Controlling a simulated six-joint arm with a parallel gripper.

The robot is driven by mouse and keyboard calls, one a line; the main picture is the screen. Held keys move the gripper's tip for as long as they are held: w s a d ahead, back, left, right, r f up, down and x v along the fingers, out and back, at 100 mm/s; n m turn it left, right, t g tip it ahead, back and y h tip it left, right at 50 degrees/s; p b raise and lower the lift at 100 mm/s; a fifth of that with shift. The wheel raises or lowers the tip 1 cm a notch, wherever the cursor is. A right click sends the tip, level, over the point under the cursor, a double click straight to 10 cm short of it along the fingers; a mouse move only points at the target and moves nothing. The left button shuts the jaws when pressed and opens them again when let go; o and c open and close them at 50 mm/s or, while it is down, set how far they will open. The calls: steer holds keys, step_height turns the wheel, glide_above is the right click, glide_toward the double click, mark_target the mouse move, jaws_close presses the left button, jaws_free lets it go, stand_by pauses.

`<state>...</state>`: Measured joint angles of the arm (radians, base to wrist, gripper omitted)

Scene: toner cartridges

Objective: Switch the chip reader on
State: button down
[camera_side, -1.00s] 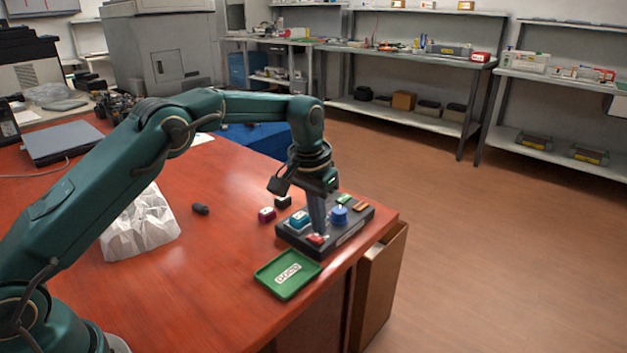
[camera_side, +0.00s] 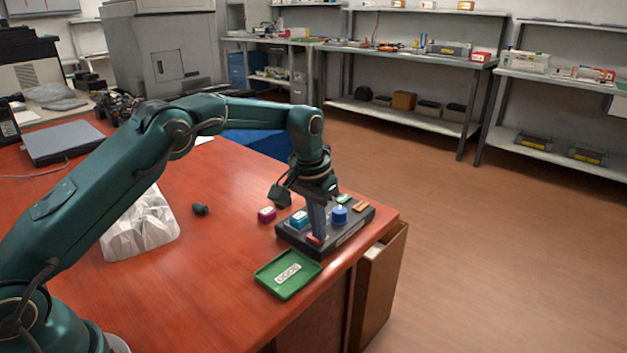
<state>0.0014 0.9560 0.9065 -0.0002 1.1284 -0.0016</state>
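The chip reader (camera_side: 347,235) is a dark, flat box near the table's right corner. On its top are a teal block (camera_side: 299,219), a blue round knob (camera_side: 339,215), a green piece (camera_side: 344,199), an orange piece (camera_side: 361,206) and a red switch (camera_side: 313,239) at the front. My gripper (camera_side: 317,235) points down over the reader, its fingers looking together as one grey column. The fingertips are at the red switch and partly hide it. I cannot tell whether they touch it. Nothing shows between the fingers.
A green tray (camera_side: 262,280) with a labelled cartridge chip (camera_side: 287,273) lies in front of the reader. A dark red block (camera_side: 266,215) and a small black piece (camera_side: 200,210) lie to the left. A crumpled clear bag (camera_side: 140,228) sits further left. The table edge is close on the right.

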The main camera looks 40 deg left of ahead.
steer(key=shift+r, duration=3.4)
